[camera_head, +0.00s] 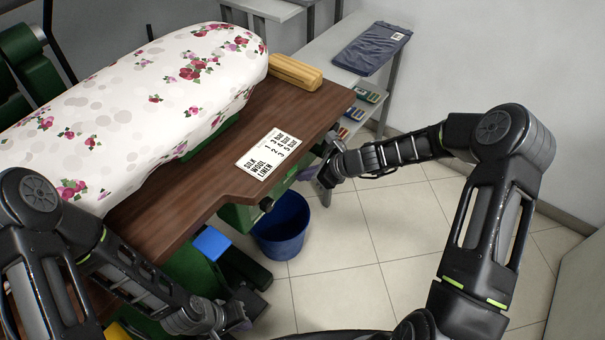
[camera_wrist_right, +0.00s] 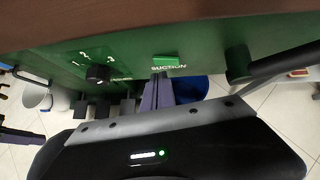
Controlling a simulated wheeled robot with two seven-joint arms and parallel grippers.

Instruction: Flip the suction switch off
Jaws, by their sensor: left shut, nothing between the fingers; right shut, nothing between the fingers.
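The suction switch (camera_wrist_right: 166,60) is a bright green rocker above the white SUCTION label on the dark green panel (camera_wrist_right: 205,63) in the right wrist view. My right gripper (camera_wrist_right: 160,78) is shut and empty, its fingertips right by the label, just below the switch; I cannot tell whether they touch the panel. In the head view, my right gripper (camera_head: 322,188) is beside the table's right edge, and the switch is hidden there. My left gripper (camera_head: 238,318) is shut and empty at the lower left, away from the panel.
A black knob (camera_wrist_right: 97,75) with numbers sits left of the switch. A blue bucket (camera_head: 281,228) stands on the floor below. The brown tabletop (camera_head: 225,180) carries a floral padded board (camera_head: 130,95), a settings card (camera_head: 268,154) and a wooden block (camera_head: 294,72). The tiled floor at right is clear.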

